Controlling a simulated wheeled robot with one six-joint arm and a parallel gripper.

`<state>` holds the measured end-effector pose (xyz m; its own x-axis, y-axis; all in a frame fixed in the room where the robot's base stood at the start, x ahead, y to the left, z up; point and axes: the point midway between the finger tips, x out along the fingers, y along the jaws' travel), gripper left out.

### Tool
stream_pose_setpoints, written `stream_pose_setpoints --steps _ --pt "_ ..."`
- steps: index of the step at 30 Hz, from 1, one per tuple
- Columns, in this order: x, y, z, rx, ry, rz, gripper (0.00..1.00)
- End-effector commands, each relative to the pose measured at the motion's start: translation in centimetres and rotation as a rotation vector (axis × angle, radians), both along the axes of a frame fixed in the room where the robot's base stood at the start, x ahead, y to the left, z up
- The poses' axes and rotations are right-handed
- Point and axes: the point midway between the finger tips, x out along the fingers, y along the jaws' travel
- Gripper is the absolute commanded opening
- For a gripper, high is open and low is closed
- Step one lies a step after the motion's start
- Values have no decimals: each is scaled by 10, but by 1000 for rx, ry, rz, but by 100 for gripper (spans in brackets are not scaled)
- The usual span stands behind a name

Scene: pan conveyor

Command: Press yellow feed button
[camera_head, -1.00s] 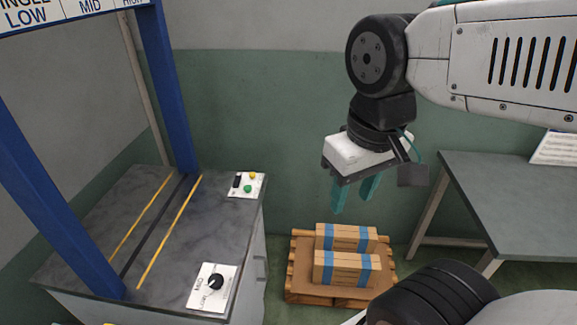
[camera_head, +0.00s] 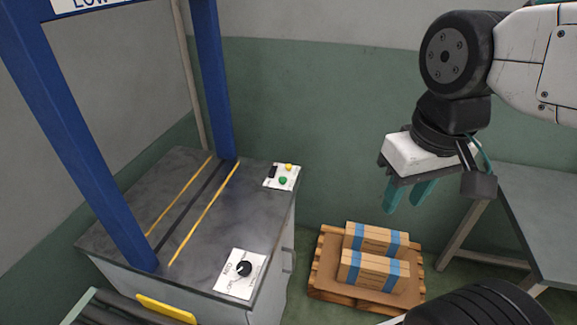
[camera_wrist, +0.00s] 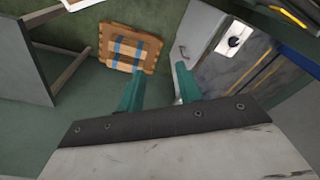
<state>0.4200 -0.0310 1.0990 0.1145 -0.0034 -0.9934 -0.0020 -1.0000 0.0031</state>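The yellow feed button (camera_head: 289,167) sits on a small white panel (camera_head: 270,184) at the back right corner of the grey counter. A green button (camera_head: 283,181) and a black switch (camera_head: 273,171) share that panel. My gripper (camera_head: 408,200) is in the air to the right of the counter, pointing down, with its teal fingers apart and nothing between them. In the wrist view my gripper (camera_wrist: 158,85) also shows open and empty. The wrist view does not show the yellow button.
A dial panel (camera_head: 240,273) is at the counter's front right. Blue posts (camera_head: 80,140) rise from the counter. A wooden pallet (camera_head: 330,262) with taped boxes (camera_head: 372,270) lies on the floor below my gripper. A grey table (camera_head: 545,215) stands at right.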

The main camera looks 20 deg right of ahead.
Motion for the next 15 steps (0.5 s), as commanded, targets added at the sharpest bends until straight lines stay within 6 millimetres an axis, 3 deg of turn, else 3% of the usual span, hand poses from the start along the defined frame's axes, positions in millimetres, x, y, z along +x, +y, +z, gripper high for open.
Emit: stream_pose_setpoints --steps 1,3,15 --pt "0 0 0 0 0 0 20" --pt "0 0 0 0 0 0 0" --pt "0 0 0 0 0 0 0"
